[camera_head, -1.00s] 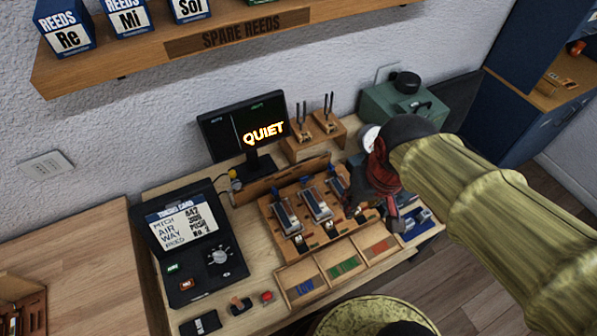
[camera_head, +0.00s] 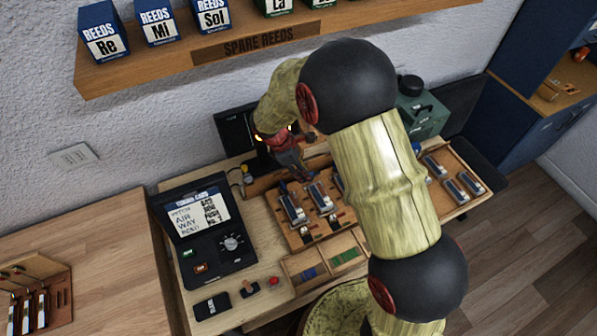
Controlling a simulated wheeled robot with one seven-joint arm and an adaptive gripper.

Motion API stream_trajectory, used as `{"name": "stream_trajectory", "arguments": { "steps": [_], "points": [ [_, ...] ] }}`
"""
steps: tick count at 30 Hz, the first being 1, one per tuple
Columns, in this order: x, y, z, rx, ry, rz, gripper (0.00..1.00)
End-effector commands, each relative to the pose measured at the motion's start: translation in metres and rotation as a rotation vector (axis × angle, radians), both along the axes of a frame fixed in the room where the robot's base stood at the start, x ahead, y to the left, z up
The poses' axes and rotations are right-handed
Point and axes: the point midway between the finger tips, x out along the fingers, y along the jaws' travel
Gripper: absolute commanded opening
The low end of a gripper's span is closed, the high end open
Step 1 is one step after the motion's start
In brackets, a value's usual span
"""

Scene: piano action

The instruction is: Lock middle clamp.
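The wooden fixture (camera_head: 303,240) with a row of clamps stands on the workbench at the centre. The left clamp (camera_head: 291,208) and the middle clamp (camera_head: 319,196) show as silver and blue pieces on it. The right clamp is mostly hidden behind my arm. My gripper (camera_head: 296,172), red and grey, is just behind the fixture, above the far ends of the left and middle clamps. Its fingers are small and dark here, and I cannot tell whether they are open or touch anything. Whether the middle clamp is locked cannot be made out.
A tray with coloured strips (camera_head: 323,264) lies in front of the fixture. A black tuning device (camera_head: 215,240) stands to the left. A dark monitor (camera_head: 232,131) is behind my gripper. More clamped blocks (camera_head: 462,187) sit at right. A shelf (camera_head: 150,73) hangs above.

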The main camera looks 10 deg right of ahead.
Motion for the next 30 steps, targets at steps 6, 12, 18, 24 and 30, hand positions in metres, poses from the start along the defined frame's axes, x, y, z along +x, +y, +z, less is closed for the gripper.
{"name": "stream_trajectory", "arguments": {
  "steps": [6, 12, 18, 24, 30],
  "points": [
    [0.029, -0.001, 0.013, -0.024, 0.023, 0.246, 0.26],
    [0.029, -0.003, 0.008, -0.025, 0.048, 0.310, 0.26],
    [0.031, -0.014, -0.017, -0.024, 0.049, 0.307, 0.26],
    [0.033, -0.024, -0.044, -0.024, 0.047, 0.307, 0.26],
    [0.034, -0.030, -0.057, -0.023, 0.046, 0.306, 0.26]
  ]
}}
